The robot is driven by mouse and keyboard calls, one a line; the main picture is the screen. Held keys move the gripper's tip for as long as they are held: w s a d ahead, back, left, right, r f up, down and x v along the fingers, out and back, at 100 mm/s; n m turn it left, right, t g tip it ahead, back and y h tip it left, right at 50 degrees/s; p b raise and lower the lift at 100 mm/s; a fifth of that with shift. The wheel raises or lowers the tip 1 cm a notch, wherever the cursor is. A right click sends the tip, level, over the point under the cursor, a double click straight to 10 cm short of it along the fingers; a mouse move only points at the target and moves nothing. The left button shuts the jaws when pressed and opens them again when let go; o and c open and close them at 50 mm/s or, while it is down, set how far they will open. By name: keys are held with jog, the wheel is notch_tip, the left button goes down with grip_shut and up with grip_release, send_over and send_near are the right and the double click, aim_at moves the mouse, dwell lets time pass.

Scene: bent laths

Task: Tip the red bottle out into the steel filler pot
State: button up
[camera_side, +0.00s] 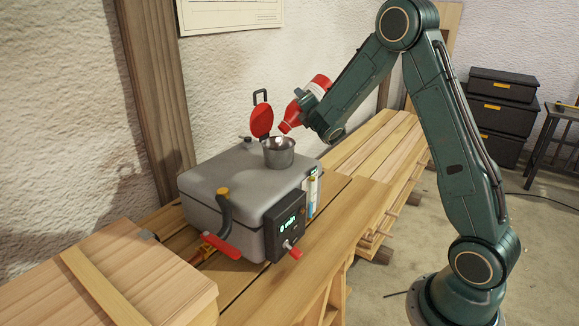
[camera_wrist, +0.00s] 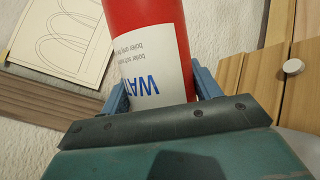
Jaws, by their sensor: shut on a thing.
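The red bottle (camera_side: 296,110) is tilted steeply, its neck pointing down and left over the steel filler pot (camera_side: 279,153). The neck is just above the pot's rim and looks apart from it. My gripper (camera_side: 308,104) is shut on the bottle's body. In the wrist view the red bottle (camera_wrist: 150,30) lies between the two blue fingers of my gripper (camera_wrist: 160,95), with a white label carrying blue letters. The pot's inside is mostly hidden, and I cannot tell whether liquid is flowing.
The pot stands on a grey metal box (camera_side: 235,180) with a control panel (camera_side: 286,226). A raised red lid (camera_side: 261,121) stands behind the pot. A red-handled lever (camera_side: 222,246) is at the front. Planks (camera_side: 375,150) lie to the right, and a wooden box (camera_side: 120,270) is at the lower left.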

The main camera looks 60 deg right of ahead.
jog(key=shift+w+a+r+n+t+h+p, duration=0.25)
jog(key=shift+a+r+n+t, duration=0.3)
jog(key=shift+a+n, duration=0.35)
jog(key=shift+w+a+r+n+t+h+p, duration=0.2)
jog(key=shift+a+r+n+t, duration=0.15)
jog(key=shift+a+r+n, duration=0.55)
jog(key=shift+d+f, duration=0.25)
jog(key=shift+d, duration=0.05)
jog(key=shift+s+d+f+m+g, duration=0.2)
jog(key=shift+d+f+m+g, duration=0.05)
jog(key=shift+d+m, duration=0.15)
jog(key=shift+s+d+f+m+g, duration=0.15)
jog(key=shift+d+f+m+g, duration=0.1)
jog(key=shift+d+m, duration=0.15)
jog(key=shift+d+f, duration=0.1)
jog(key=shift+d+f+m, duration=0.1)
jog(key=shift+d+m, duration=0.05)
jog(key=shift+m, duration=0.25)
